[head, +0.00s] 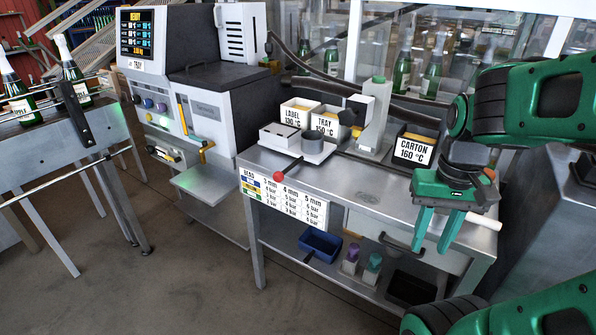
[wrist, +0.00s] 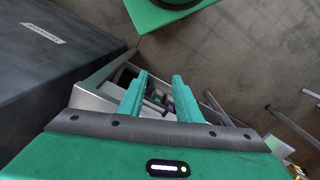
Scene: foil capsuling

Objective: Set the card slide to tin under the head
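A printed card (head: 301,206) hangs on the front of the metal bench, with a column of coloured rows at its left and columns headed 3, 4 and 5 mm. A red ball knob (head: 281,176) sits on a thin rod at the bench edge, just above the card. I cannot tell which part is the slide, nor read its setting. A light grey upright head (head: 375,115) with a dark knob stands on the bench. My gripper (head: 430,248) is open and empty, pointing down in front of the bench's right part, well right of the card. Its parted fingers also show in the wrist view (wrist: 158,95).
A drawer handle (head: 401,243) juts out near my gripper. A blue tray (head: 320,245) lies on the shelf. The floor in front is clear.

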